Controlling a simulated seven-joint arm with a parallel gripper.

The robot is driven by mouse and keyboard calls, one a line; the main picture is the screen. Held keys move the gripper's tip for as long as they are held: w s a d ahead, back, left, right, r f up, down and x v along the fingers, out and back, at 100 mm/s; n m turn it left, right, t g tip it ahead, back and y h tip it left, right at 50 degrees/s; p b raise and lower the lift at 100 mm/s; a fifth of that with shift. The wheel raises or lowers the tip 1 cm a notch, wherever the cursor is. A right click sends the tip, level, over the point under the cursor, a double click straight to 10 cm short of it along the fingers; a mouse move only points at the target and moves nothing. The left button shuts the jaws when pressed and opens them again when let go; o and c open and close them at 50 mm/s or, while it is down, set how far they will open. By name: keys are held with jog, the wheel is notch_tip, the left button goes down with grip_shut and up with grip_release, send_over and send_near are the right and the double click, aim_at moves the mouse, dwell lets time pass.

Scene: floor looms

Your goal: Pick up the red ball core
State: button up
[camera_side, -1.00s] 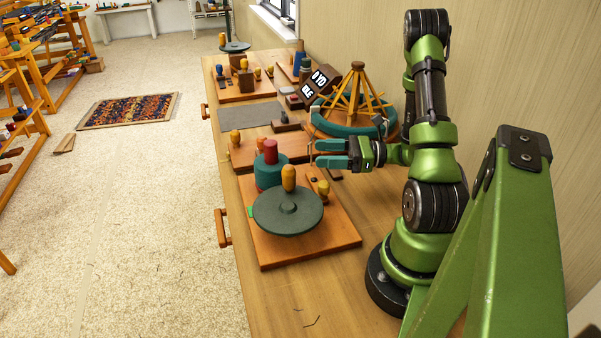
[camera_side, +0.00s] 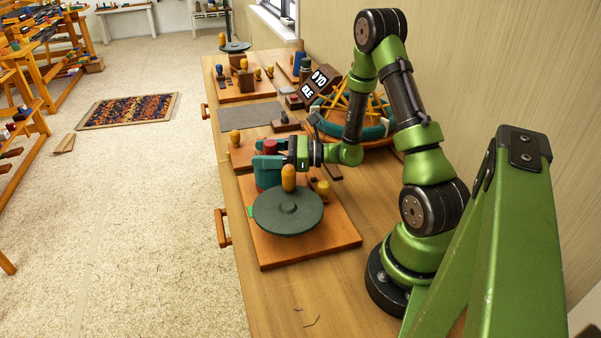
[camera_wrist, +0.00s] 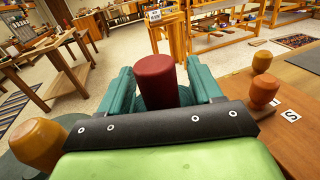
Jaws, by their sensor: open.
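A grey-green disc (camera_side: 287,212) with a yellow-orange peg (camera_side: 288,178) stands in front of the core. Another yellow peg (camera_side: 322,188) is to its right. A teal ring with wooden spokes (camera_side: 365,108) stands behind my arm. The table front (camera_side: 303,300) is mostly clear.

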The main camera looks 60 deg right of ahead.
jog(key=shift+w+a, duration=0.1)
jog(key=shift+w, duration=0.1)
grip_shut()
jog(key=shift+r, duration=0.2)
